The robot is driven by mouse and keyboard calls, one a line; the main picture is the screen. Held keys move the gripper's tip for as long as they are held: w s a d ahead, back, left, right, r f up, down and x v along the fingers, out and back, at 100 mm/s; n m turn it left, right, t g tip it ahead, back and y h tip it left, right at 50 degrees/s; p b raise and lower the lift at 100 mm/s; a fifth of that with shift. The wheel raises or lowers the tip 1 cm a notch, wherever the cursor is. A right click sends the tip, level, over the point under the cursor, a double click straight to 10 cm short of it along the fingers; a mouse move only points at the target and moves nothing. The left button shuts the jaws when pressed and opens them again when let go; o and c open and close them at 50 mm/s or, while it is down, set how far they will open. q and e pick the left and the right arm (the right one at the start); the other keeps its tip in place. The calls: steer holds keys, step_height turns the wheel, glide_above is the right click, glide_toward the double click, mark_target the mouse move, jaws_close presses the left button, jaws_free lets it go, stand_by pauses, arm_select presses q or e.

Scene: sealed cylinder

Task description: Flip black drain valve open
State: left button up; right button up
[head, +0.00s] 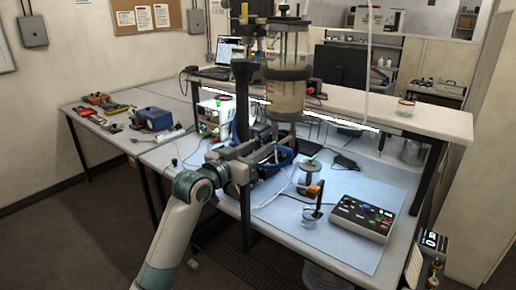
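The sealed cylinder (285,98) stands upright over the bench, clear-walled with dark bands and a yellowish content. I cannot make out a black drain valve for certain; the area under the cylinder is crowded with dark parts and partly covered by my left arm. My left gripper (272,153) is below the cylinder, in front of its stand, over the blue mat. Its fingertips blend into the dark parts and blue tubing there, so I cannot tell whether they touch anything or how wide they are. My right gripper is out of view.
The blue-matted bench (338,243) holds a control box (363,216) with coloured buttons, a glass beaker (309,217) and a small fixture with an orange block (311,191). A white instrument (214,117) stands at left. A raised shelf (425,118) runs behind. The mat's front is clear.

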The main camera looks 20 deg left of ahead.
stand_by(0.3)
arm_select(q)
steer(key=shift+s+a+f+b, duration=0.2)
steer(key=shift+s+b, duration=0.15)
steer(key=shift+s, duration=0.15)
steer(key=b+v, duration=0.6)
steer(key=v, duration=1)
steer(key=shift+s+r, duration=0.2)
steer(key=shift+r, duration=0.05)
steer(key=shift+f+b, duration=0.1)
steer(key=shift+b, duration=0.2)
